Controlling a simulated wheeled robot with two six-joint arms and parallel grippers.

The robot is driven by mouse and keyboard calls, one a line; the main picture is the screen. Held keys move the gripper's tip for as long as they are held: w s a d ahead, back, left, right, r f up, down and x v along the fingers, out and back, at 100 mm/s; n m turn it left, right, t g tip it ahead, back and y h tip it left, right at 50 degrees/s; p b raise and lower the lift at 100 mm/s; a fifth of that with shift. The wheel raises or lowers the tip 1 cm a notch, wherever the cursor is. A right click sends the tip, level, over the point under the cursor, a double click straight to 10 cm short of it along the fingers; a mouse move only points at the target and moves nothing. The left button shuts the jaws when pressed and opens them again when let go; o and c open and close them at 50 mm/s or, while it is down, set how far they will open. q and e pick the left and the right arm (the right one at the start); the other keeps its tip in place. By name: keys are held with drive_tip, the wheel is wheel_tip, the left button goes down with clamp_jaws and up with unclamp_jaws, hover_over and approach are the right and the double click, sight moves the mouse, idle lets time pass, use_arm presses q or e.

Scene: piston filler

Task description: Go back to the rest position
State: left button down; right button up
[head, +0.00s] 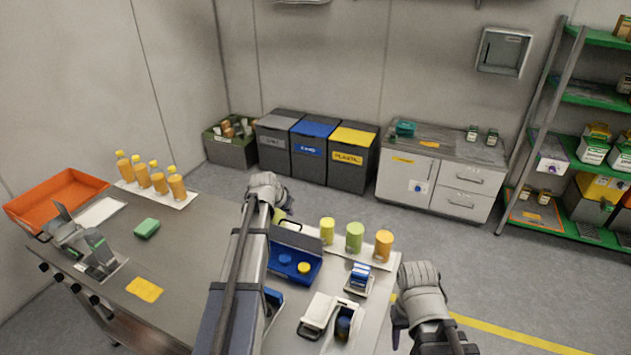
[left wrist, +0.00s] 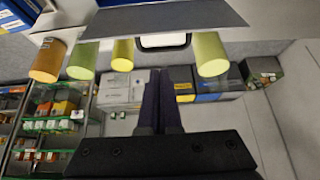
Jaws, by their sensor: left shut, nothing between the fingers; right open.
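My left arm reaches up over the middle of the table in the head view, and its wrist end hides the fingers there. In the left wrist view the left gripper (left wrist: 163,98) is shut, with its dark fingers together and nothing between them. That view is upside down. My right gripper (head: 398,318) is low at the right of the head view, beside the table's right edge, open and empty. A yellow cup (head: 327,230), a green cup (head: 355,237) and an orange cup (head: 384,246) stand in a row near the left hand. A yellow-green cup (left wrist: 211,54) stands apart from them.
On the table are a blue toolbox (head: 300,262), a white device (head: 318,314), a green sponge (head: 146,228), a yellow cloth (head: 144,289), orange bottles (head: 158,182) and an orange tray (head: 56,196). Bins (head: 313,165), a cabinet (head: 436,177) and a shelf rack (head: 594,90) stand behind.

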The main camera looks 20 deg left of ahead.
use_arm(q)
drive_tip(key=s+d+f+m+g+b, duration=0.1)
drive_tip(key=s+d+f+g, duration=0.15)
drive_tip(key=s+d, duration=0.8)
drive_tip(key=s+d+f+m+g+b, duration=0.15)
drive_tip(key=s+d+f, duration=0.25)
drive_tip(key=s+d, duration=0.7)
drive_tip(key=s+d+g+y+b, duration=0.1)
drive_tip(key=s+d+g, duration=0.2)
drive_tip(key=s+d, duration=0.5)
drive_tip(key=shift+f+m+y, duration=0.35)
drive_tip(key=shift+f+y, duration=0.05)
